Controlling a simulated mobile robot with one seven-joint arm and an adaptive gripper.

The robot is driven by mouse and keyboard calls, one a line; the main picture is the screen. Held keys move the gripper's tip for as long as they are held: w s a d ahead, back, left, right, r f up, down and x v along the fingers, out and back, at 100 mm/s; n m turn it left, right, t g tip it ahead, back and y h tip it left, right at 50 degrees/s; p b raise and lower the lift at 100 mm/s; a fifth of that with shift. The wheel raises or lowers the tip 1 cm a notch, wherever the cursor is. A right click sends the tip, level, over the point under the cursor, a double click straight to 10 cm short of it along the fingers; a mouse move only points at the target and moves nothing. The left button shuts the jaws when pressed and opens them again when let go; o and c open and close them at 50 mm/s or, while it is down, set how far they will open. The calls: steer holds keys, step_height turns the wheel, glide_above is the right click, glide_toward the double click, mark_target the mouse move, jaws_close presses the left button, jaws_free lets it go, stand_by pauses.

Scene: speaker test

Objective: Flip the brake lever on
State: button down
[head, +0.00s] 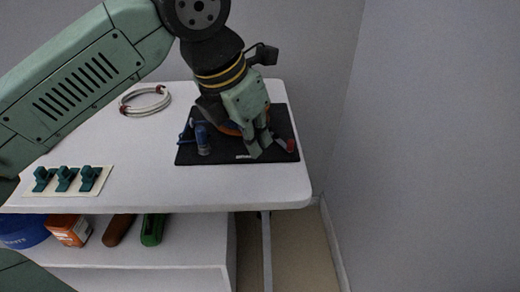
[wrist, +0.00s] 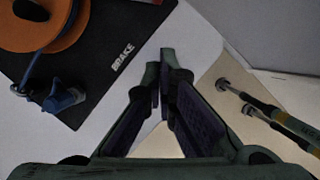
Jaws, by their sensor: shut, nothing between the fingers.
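The brake lever shows in the head view as a short grey bar with a red tip (head: 291,145), near the right edge of a black board (head: 186,155). A white BRAKE label (wrist: 122,57) is printed on the board in the wrist view. My gripper (head: 257,150) is shut and empty, pointing down over the front part of the board, just left of the red tip. Its fingertips (wrist: 164,68) also show in the wrist view, beside the board's edge. I cannot tell whether they touch the lever. A small reddish bit shows at the wrist view's top edge.
An orange spool (wrist: 38,22) and a blue clamp-like part (wrist: 62,97) are on the board. A coiled white cable (head: 145,101) and several teal clips (head: 66,179) lie on the white table (head: 150,190). A wall stands to the right.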

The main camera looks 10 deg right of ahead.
steer(key=v, duration=0.5)
steer(key=shift+s+d, duration=0.1)
steer(key=shift+s, duration=0.05)
